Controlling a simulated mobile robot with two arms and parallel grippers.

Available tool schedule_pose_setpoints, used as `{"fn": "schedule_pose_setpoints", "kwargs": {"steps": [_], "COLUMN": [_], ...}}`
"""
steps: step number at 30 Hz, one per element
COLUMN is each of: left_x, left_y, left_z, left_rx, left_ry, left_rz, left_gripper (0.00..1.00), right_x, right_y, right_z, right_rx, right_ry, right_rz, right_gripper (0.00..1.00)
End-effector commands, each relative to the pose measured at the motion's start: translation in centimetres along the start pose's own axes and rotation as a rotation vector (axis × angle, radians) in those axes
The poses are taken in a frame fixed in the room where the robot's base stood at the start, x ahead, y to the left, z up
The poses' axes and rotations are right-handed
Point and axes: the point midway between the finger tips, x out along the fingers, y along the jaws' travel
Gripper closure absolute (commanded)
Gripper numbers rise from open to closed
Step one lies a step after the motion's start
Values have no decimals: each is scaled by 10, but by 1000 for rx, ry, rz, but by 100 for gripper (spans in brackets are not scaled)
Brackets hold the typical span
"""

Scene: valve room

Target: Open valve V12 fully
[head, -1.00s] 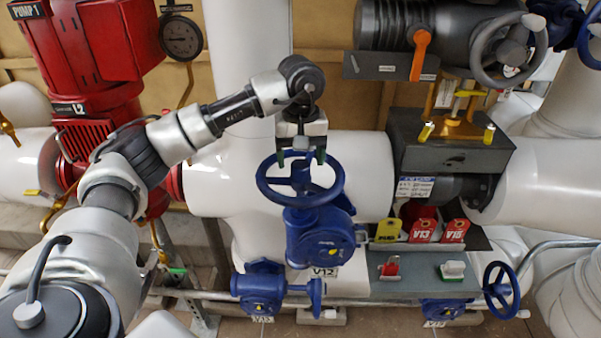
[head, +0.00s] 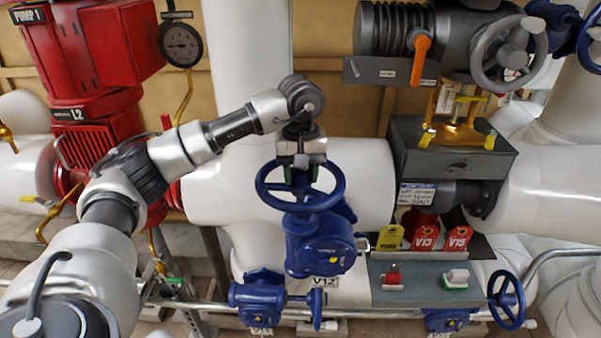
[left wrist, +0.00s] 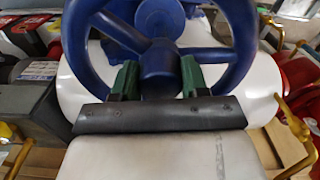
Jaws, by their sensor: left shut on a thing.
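Valve V12 (head: 322,247) is a blue valve with a round blue handwheel (head: 300,208) on top and a "V12" tag (head: 324,283) below. My left gripper (head: 301,181) reaches down onto the handwheel from its far side. In the left wrist view, the green fingers (left wrist: 158,82) stand on both sides of a blue spoke near the hub (left wrist: 158,62), shut on the wheel. The gripper's dark palm hides part of the near rim there. My right gripper is not in view.
A red pump (head: 90,60) and a pressure gauge (head: 181,44) stand at the left. A grey box (head: 450,150) and a panel with coloured tags (head: 424,237) lie right of V12. Smaller blue valves (head: 258,297) sit below. A grey handwheel (head: 508,55) is at the upper right.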

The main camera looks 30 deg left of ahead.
Motion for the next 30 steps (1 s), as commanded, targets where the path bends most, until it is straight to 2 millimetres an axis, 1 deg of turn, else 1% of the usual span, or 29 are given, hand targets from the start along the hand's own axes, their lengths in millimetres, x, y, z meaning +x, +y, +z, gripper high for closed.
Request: {"fn": "schedule_pose_setpoints", "kwargs": {"steps": [1,5,7,11,18,21,26,29,30], "left_x": [7,7,6,6,6,6,6,6,6], "left_y": [1,1,0,0,0,0,0,0,0], "left_z": [2,2,2,2,1,1,1,1,2], "left_rx": [3,-2,-37,-208,-561,-658,-728,-835,-895], "left_ry": [-7,-7,-7,-7,-5,-4,-4,-4,-4], "left_rz": [-7,-7,-8,-9,-10,-10,-11,-12,-12], "left_gripper": [82,82,82,82,82,82,82,82,82], "right_x": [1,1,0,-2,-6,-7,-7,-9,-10], "right_y": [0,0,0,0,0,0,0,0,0], "right_z": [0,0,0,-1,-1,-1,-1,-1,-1], "right_rx": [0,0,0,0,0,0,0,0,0], "right_ry": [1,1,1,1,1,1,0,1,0], "right_rz": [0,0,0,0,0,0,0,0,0], "right_gripper": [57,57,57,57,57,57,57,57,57]}}
